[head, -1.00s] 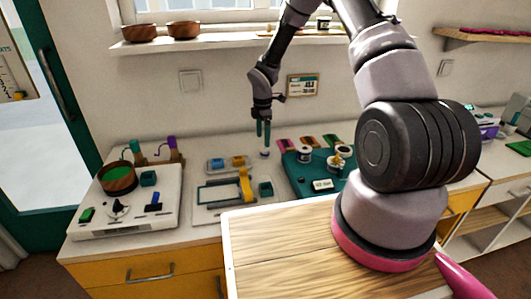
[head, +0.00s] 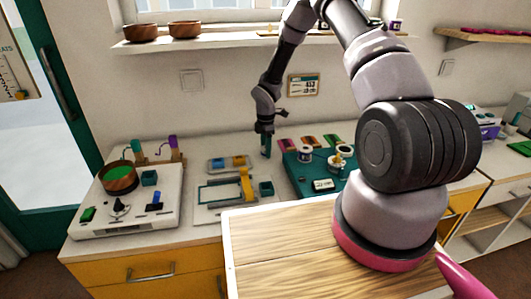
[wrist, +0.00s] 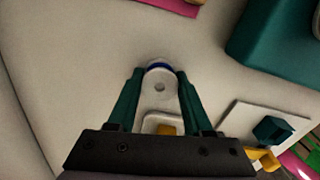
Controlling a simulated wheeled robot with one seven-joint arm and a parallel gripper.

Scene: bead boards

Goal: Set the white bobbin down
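The white bobbin (wrist: 160,92) shows between the fingers of my gripper (wrist: 160,76) in the wrist view, with a dark dot on its face and a blue edge at its far end. The two green fingers lie close against its sides, and my gripper looks shut on it. In the head view my gripper (head: 266,150) points down, low over the white counter (head: 215,228), behind the board with the yellow piece. The bobbin cannot be made out there. Whether its underside touches the counter is not clear.
A teal board (head: 305,187) with spools stands to the right, with several coloured blocks behind it. A pale board (head: 215,213) with a yellow piece (head: 246,183) is in front and left. A white box with a bowl (head: 118,178) stands further left. Bare counter surrounds my gripper.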

